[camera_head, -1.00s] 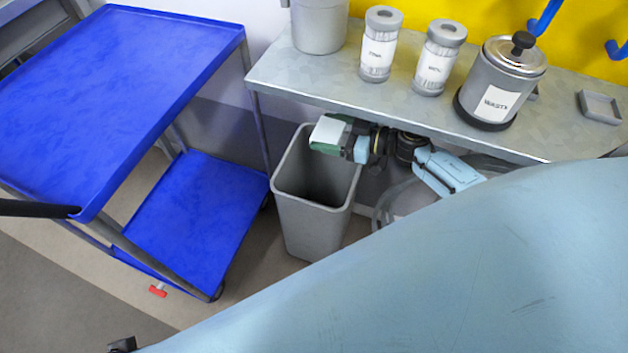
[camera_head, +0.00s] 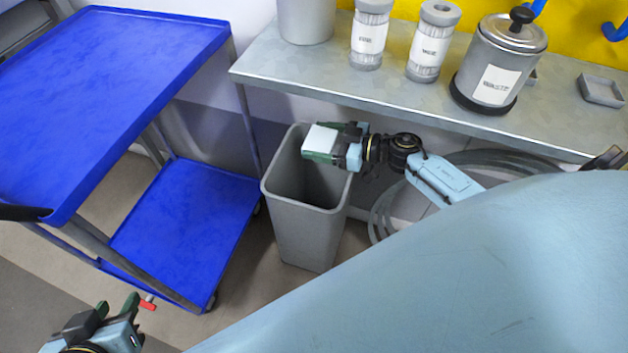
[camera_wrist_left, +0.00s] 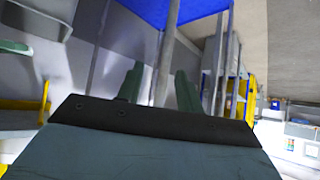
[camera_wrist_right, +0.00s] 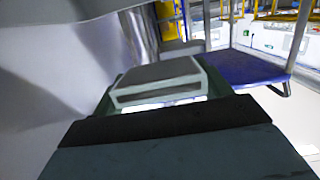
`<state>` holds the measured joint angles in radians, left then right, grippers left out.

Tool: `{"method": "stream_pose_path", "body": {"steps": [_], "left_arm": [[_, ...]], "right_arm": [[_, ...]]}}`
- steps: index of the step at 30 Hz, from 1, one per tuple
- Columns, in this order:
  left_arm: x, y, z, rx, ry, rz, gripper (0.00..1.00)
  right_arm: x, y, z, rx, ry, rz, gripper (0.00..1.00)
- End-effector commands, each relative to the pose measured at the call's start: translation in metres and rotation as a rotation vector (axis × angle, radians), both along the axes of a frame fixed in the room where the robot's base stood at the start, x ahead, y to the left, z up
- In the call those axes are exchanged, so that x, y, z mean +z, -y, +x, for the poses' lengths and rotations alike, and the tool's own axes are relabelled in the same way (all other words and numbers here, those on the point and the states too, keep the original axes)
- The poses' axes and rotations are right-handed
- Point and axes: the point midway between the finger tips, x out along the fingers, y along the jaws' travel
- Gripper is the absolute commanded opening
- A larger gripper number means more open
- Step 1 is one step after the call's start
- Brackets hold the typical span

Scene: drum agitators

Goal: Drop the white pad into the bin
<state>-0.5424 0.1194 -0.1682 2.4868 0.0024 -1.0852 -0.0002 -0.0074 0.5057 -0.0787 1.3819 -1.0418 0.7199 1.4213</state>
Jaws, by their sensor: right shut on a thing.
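The white pad (camera_head: 322,138) is a small flat block held between the green fingers of my right gripper (camera_head: 320,150). The gripper is shut on it, above the open mouth of the grey bin (camera_head: 309,222). In the right wrist view the pad (camera_wrist_right: 158,80) sits between the fingertips. The bin stands upright on the floor and looks empty where its inside shows. My left gripper (camera_head: 118,312) is at the bottom left of the head view, with its two fingers apart. In the left wrist view the green fingers (camera_wrist_left: 158,90) are also apart with nothing between them.
A blue two-shelf cart (camera_head: 110,75) stands left of the bin. A metal bench (camera_head: 400,105) behind it carries labelled jars and a lidded waste canister (camera_head: 497,85). A small red object (camera_head: 148,303) is near the left gripper.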

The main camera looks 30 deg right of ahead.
Motion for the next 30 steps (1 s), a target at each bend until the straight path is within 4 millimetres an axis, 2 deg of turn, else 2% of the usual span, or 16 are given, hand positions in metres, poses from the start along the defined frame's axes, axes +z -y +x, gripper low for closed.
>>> {"method": "stream_pose_path", "body": {"steps": [9,15,24,30], "left_arm": [[0.033,0.016,0.029,-0.022,0.259,-0.068,0.36],[0.060,0.026,0.042,-0.037,0.431,-0.114,0.36],[0.099,0.035,0.050,-0.052,0.662,-0.181,0.36],[0.113,0.038,0.050,-0.056,0.740,-0.204,0.36]], "right_arm": [[-0.010,0.000,0.000,0.000,0.001,0.001,0.51],[-0.016,0.000,0.000,0.000,0.001,0.000,0.51],[-0.023,0.000,0.000,0.001,0.001,0.001,0.51],[-0.025,0.000,0.000,0.001,0.001,0.001,0.51]]}}
